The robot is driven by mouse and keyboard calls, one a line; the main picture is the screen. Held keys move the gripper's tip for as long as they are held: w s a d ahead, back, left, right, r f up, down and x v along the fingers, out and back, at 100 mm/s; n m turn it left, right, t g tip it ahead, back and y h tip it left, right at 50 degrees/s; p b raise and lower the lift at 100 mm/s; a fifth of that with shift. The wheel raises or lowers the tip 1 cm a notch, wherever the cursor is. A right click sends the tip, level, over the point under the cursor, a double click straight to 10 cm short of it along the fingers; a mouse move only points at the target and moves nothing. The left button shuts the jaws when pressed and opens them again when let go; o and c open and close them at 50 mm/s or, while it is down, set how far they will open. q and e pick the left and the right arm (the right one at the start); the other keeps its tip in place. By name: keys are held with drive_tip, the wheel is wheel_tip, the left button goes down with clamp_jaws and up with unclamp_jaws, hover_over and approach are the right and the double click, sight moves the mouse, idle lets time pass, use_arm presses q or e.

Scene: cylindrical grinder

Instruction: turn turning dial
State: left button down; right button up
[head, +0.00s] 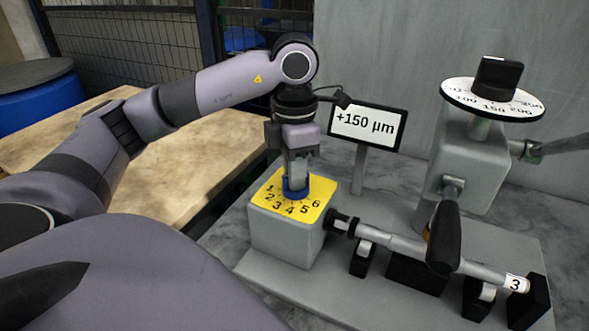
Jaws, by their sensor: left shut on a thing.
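The turning dial is a blue knob (295,192) on a yellow numbered plate (270,205) on top of a grey box. The plate carries the numbers 1 to 6 around the knob. My left gripper (297,180) points straight down from above and is shut on the blue knob. The fingers hide much of the knob, and I cannot tell which number it points to. My right gripper is not in view.
A sign (366,127) reading "+150 µm" stands behind the box. A white round scale (492,98) with a black knob sits on a grey housing at the right. A shaft (390,241) labelled 3 lies to the right of the box. A wooden table (200,150) is behind my arm.

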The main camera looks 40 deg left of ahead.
use_arm(q)
drive_tip(key=shift+r, duration=0.1)
drive_tip(key=c, duration=1.1)
unclamp_jaws()
wheel_tip(320, 180, up, 6)
drive_tip(key=shift+f+p, duration=0.1)
drive_tip(key=shift+p, duration=0.45)
drive_tip(key=shift+r+p, duration=0.3)
drive_tip(key=shift+r, duration=0.35)
